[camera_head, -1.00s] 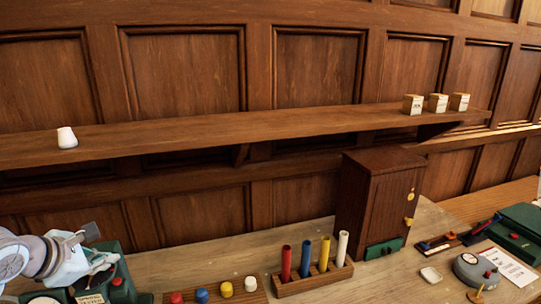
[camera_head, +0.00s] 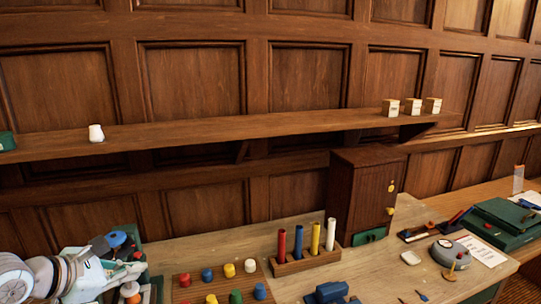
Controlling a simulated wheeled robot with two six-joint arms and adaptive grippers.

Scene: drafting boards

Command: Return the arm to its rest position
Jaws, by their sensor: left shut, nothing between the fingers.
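My left arm comes in at the lower left, with my left gripper (camera_head: 114,258) over the left end of the workbench (camera_head: 215,248). The gripper is shut and holds nothing. It is in front of a green holder with a blue round piece (camera_head: 116,239) and other small parts, partly hiding them. I cannot tell whether it touches them. My right gripper is not in view.
A peg board (camera_head: 185,290) with coloured pegs and a rack (camera_head: 290,268) of coloured tubes stand right of the gripper. A wooden cabinet (camera_head: 358,195) stands behind. A shelf (camera_head: 250,131) spans the wall, bearing a white vase (camera_head: 96,133) and small boxes (camera_head: 413,106).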

